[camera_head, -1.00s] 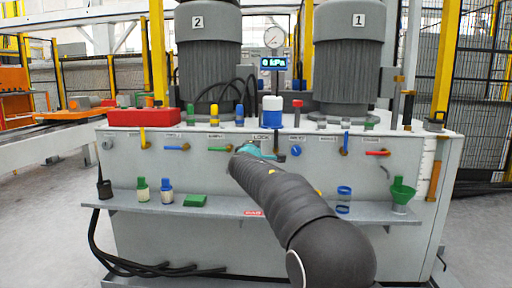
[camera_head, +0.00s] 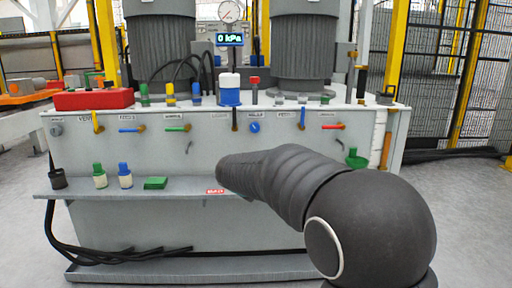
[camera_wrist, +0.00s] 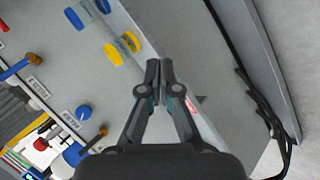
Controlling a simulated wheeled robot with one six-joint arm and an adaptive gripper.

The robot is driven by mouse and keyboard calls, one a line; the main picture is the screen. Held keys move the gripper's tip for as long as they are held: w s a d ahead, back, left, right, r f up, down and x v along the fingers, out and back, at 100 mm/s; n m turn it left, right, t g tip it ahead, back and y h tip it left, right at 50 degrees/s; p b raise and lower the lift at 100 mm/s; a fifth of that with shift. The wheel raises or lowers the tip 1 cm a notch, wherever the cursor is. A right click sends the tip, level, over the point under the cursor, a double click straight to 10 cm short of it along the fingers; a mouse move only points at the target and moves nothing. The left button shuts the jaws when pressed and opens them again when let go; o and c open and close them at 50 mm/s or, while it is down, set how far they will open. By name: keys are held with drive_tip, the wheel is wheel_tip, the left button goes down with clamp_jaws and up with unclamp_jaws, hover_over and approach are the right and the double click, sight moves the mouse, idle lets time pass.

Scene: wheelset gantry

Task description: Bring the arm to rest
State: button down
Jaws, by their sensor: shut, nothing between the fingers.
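My gripper (camera_wrist: 160,70) shows in the wrist view with its two dark fingers together and nothing between them. It hangs in front of the grey machine panel and the shelf, apart from the ringed parts. In the head view my dark arm reaches from the lower right toward the panel, and its own forearm hides the gripper. The machine cabinet (camera_head: 225,235) stands ahead, with a row of small valve handles along its upper front. A blue knob (camera_head: 254,127) also shows in the wrist view (camera_wrist: 83,111).
The shelf (camera_head: 180,188) juts from the cabinet and holds green- and blue-capped bottles (camera_head: 125,176) and a green block (camera_head: 155,183). Clear parts with yellow rings (camera_wrist: 122,48) and blue rings (camera_wrist: 80,14) are near the gripper. A green funnel (camera_head: 356,158) is at right. Black cables (camera_head: 100,254) run below. Floor at right is clear.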

drive_tip(key=s+d+r+m+g+y+p, duration=0.15)
drive_tip(key=s+d+m+g+p, duration=0.35)
drive_tip(key=s, duration=1.2)
drive_tip(key=s+d+m+y, duration=0.25)
drive_tip(key=s+d, duration=0.45)
drive_tip(key=s, duration=1)
drive_tip(key=s+d+r+m+t+p, duration=0.1)
drive_tip(key=s+d+r+m+p, duration=0.1)
drive_tip(key=s+r, duration=0.3)
drive_tip(key=shift+s+d+r+t+p, duration=0.3)
drive_tip(key=shift+s+d+p, duration=0.3)
drive_tip(key=shift+p, duration=0.2)
drive_tip(key=shift+m, duration=0.25)
